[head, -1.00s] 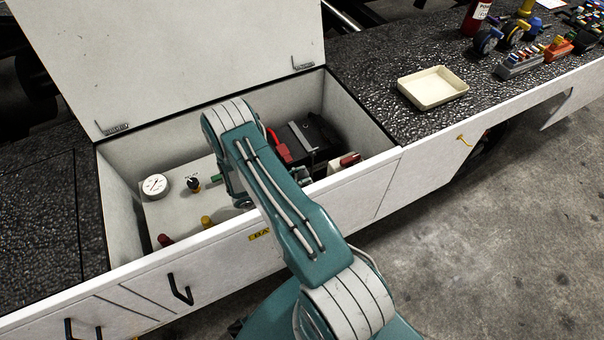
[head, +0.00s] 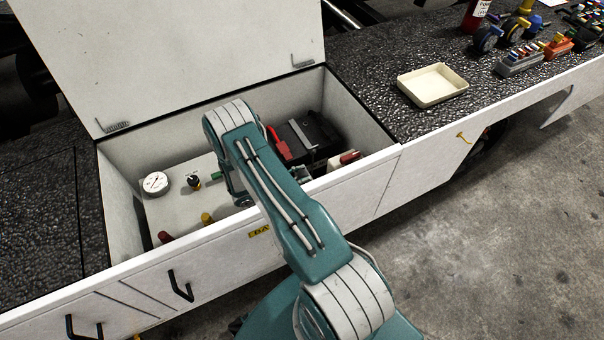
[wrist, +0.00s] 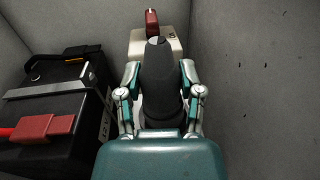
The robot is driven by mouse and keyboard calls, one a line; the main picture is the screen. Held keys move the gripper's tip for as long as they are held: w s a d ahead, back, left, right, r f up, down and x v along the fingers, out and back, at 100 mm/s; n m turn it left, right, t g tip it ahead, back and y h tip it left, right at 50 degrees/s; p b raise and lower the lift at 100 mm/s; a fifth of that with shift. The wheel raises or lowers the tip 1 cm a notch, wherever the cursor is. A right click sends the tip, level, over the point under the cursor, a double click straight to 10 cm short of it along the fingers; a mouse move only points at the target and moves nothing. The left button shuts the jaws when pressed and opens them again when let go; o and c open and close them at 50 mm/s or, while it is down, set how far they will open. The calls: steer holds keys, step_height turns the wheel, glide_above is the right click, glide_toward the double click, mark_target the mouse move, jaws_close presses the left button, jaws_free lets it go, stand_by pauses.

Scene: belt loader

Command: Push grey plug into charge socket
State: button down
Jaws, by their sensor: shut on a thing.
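In the wrist view the grey plug (wrist: 160,85) stands between the two fingers of my gripper (wrist: 160,95), which is shut on it. The plug is a dark grey tapered body, narrower at its far end. In the head view my arm covers the gripper and the plug. I cannot make out the charge socket for certain in either view. A pale box with a red handle (wrist: 152,22) lies just beyond the plug's far end in the wrist view; the same red handle shows in the head view (head: 350,157). I cannot tell whether the plug touches the box.
The black battery (wrist: 62,110) with a red terminal cover (wrist: 45,128) stands close left of my gripper. The bay wall (wrist: 255,80) rises on the right. The open lid (head: 170,55) stands behind the bay. A cream tray (head: 433,85) lies on the deck.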

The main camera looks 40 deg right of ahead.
steer(key=shift+s+f, duration=0.3)
steer(key=shift+c, duration=0.8)
jaws_free()
steer(key=v, duration=0.8)
steer(key=shift+w+a, duration=0.15)
steer(key=shift+w, duration=0.1)
steer(key=shift+r, duration=0.1)
